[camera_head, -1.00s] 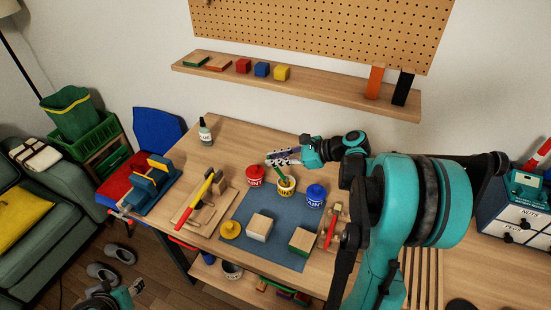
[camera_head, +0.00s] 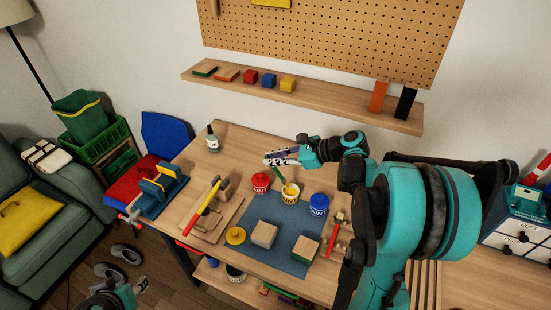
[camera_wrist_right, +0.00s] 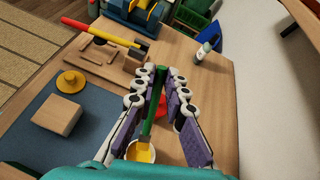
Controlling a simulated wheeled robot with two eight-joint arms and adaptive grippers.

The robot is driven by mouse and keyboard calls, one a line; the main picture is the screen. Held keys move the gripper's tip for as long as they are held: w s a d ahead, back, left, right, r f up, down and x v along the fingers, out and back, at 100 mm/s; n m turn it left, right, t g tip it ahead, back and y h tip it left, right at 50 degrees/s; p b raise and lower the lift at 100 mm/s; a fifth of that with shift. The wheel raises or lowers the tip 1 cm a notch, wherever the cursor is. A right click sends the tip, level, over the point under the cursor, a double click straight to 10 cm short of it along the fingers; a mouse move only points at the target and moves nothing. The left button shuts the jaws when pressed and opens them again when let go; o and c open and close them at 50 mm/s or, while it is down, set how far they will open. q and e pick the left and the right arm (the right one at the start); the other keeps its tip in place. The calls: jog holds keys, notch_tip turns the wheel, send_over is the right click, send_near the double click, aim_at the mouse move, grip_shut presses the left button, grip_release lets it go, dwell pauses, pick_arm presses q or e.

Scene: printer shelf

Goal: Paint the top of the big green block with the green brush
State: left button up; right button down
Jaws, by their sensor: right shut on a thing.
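My right gripper (camera_head: 281,159) is shut on the green brush (camera_head: 279,174), above the yellow paint can (camera_head: 290,196). In the right wrist view the brush (camera_wrist_right: 157,103) stands between the fingers (camera_wrist_right: 163,85), its lower end at the opening of the can (camera_wrist_right: 141,153). Whether its bristles touch paint is hard to tell. The block with green on its side (camera_head: 305,250) sits at the front right of the blue mat (camera_head: 280,263); its top looks like pale bare wood. My left gripper (camera_head: 122,295) is partly in view at the bottom left, its jaws unclear.
A red can (camera_head: 260,183) and a blue can (camera_head: 319,205) flank the yellow one. A plain wooden block (camera_head: 264,234) and a yellow lid (camera_head: 235,236) lie left of the green block. A red-handled tool (camera_head: 333,240) lies to its right. A bottle (camera_head: 212,139) stands at the back left.

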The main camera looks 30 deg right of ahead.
dwell(0.3)
notch_tip(320, 180, up, 4)
jog(key=p, duration=0.3)
pick_arm(q)
notch_tip(320, 180, up, 3)
dwell(0.4)
